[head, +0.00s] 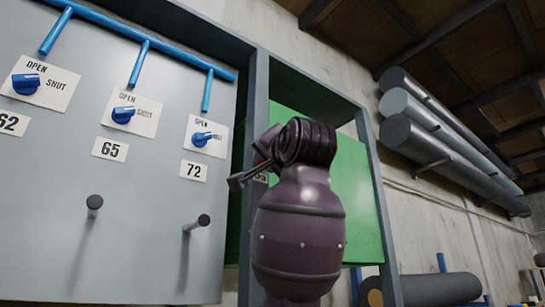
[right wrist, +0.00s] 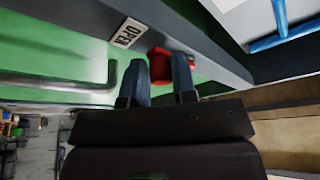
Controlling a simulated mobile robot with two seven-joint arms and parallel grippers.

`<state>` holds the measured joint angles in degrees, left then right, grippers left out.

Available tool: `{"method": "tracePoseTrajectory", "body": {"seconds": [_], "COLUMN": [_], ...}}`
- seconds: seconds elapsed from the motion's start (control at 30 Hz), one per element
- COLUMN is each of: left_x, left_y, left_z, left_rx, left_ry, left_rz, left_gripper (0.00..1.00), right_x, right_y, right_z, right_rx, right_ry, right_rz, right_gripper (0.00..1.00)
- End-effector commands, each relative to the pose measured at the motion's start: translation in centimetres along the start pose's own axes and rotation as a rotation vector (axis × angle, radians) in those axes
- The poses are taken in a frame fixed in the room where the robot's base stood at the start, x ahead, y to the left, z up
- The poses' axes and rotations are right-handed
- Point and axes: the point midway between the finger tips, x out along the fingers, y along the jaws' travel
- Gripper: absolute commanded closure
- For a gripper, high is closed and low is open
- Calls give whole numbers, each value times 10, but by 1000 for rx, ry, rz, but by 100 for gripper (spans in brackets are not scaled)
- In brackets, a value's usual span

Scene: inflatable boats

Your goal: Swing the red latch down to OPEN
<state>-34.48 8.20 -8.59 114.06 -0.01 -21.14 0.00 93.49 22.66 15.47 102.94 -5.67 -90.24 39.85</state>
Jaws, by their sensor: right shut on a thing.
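The red latch (right wrist: 160,68) shows in the right wrist view between the two fingers of my right gripper (right wrist: 161,63), on a grey frame post. My right gripper is shut on it. A white OPEN label (right wrist: 129,32) is on the same post, beside the latch. In the head view my right gripper (head: 250,171) is at the post left of the green panel, and my dark forearm stands in front. The latch is mostly hidden there by my gripper and wrist. My left gripper is not in view.
A grey board (head: 130,215) with blue valve knobs, a blue pipe (head: 145,38) and two pegs stands at the left. A green panel (head: 350,180) is behind my arm. Long grey rolls (head: 440,130) hang on the wall at the right. A bent metal bar (right wrist: 60,83) crosses the green area.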

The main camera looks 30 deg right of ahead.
Motion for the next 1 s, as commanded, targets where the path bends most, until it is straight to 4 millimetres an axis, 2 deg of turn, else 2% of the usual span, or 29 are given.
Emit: {"method": "tracePoseTrajectory", "body": {"seconds": [0.53, 0.57, 0.7, 1.0], "left_x": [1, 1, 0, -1], "left_y": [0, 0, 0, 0], "left_z": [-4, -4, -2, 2], "left_rx": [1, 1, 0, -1], "left_ry": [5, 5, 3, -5], "left_rz": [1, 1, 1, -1], "left_gripper": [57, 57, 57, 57], "right_x": [-1, -1, -1, -2], "right_y": [-4, -4, -3, -2], "right_z": [-2, -2, -2, -1], "right_rx": [25, 25, 24, 23], "right_ry": [7, 7, 5, 3], "right_rz": [2, 2, 3, 6], "right_gripper": [98, 73, 52, 52]}}
